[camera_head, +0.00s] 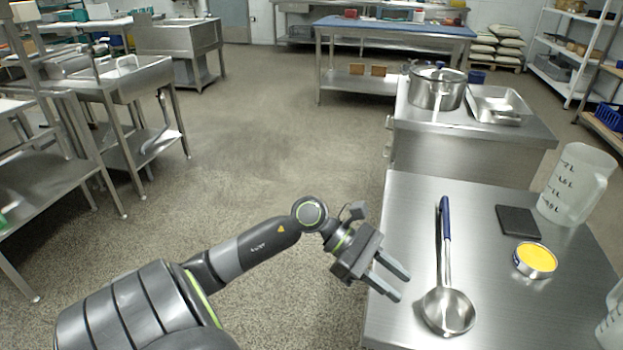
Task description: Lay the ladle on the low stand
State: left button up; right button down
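The ladle (446,262) lies on the steel table (405,225) in front of me. Its blue handle points away from me and its round steel bowl is at the near end. My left gripper (403,286) is at the table's left edge, just left of the ladle's bowl. Its two fingers are parted with nothing between them, and they look clear of the ladle. A lower steel unit (420,150) stands behind the table; I cannot tell for sure that it is the low stand. My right gripper is out of view.
On the table are a dark square pad (518,222), a yellow-topped tin (535,260), a clear measuring jug (577,185) and a partly cut-off pale container (611,325). The steel unit behind holds a lidded pot (437,88) and a metal tray (500,104).

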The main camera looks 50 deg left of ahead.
pick_arm(q)
jog(key=w+a+r+n+t+h, duration=0.1)
jog(key=w+r+n+t, duration=0.15)
jog(key=n+t, duration=0.45)
jog(key=w+a+r+n+t, duration=0.1)
jog(key=r+n+t, duration=0.3)
jog(key=n, duration=0.6)
jog(key=s+a+f+n+t+y, duration=0.1)
jog(key=a+f+n+y, duration=0.45)
jog(key=n+y, duration=0.4)
jog(key=s+a+f+n+t+y, duration=0.15)
jog(key=a+f+n+y, duration=0.35)
jog(key=n, duration=0.7)
jog(key=s+f+n+g+y, duration=0.1)
jog(key=s+f+n+g, duration=0.3)
jog(key=f, duration=0.3)
jog(key=s+f+n+g+y, duration=0.25)
jog(key=s+f+n, duration=0.2)
jog(key=f, duration=0.25)
jog(key=s+d+f+n+g+h, duration=0.2)
jog(key=s+d+f+g, duration=0.2)
jog(key=s, duration=0.3)
jog(key=s+d+f+n+g+h, duration=0.3)
jog(key=s+d+f+g, duration=0.1)
jog(key=s+d, duration=0.2)
jog(key=shift+s+f+n+g, duration=0.3)
jog(key=shift+s+f, duration=0.1)
jog(key=shift+s, duration=0.4)
jog(key=shift+a+f+p, duration=0.1)
jog(key=shift+p, duration=0.25)
